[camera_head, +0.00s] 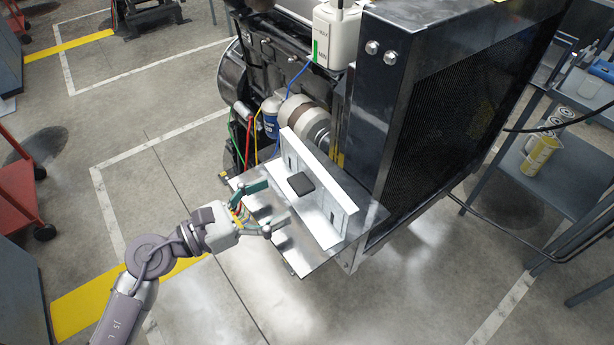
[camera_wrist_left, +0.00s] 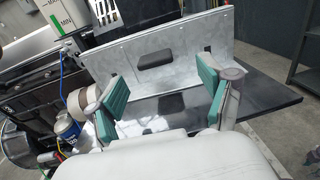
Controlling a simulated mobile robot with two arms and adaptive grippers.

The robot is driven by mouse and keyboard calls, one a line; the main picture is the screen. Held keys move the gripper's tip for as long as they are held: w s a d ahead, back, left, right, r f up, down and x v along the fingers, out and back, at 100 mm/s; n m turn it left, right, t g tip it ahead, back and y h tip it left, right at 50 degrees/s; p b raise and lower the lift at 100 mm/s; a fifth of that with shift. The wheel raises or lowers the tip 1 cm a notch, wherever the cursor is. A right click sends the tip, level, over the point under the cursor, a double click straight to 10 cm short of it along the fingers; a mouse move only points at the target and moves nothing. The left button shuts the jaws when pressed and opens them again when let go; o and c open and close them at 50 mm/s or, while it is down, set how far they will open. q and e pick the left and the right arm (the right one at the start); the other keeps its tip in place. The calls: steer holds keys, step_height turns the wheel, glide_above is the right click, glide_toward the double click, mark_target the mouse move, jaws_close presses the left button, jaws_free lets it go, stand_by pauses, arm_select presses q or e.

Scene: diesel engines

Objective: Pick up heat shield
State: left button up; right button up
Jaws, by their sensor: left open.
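The heat shield (camera_head: 318,184) is a silver metal panel with bent flanges and a black handle (camera_head: 301,183) at its middle. It stands on a flat metal plate (camera_head: 300,262) beside the engine. In the left wrist view the heat shield (camera_wrist_left: 205,60) stands upright ahead, its handle (camera_wrist_left: 156,60) between the two green-padded fingers. My left gripper (camera_head: 277,201) is open and empty, with its fingers spread a little short of the handle. I see no contact between them. My right gripper is in neither view.
The engine (camera_head: 265,60) and a large black radiator (camera_head: 440,100) stand behind and to the right of the shield. A blue filter (camera_head: 271,118) and thin coloured cables are close by. A grey cart (camera_head: 565,165) is at the right. The floor at the left is mostly open.

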mark_target(292, 186)
arm_select(q)
steer(key=shift+w+d, duration=0.15)
steer(key=shift+d, duration=0.2)
steer(key=p+x, duration=0.1)
steer(key=x, duration=0.1)
steer(key=p+x, duration=0.1)
steer(key=x, duration=0.2)
steer(key=shift+w+a+r, duration=0.2)
steer(key=shift+w+a, duration=0.05)
steer(key=shift+w, duration=0.1)
steer(key=shift+w+d+f, duration=0.1)
steer(key=shift+d, duration=0.15)
steer(key=c, duration=1.4)
jaws_close()
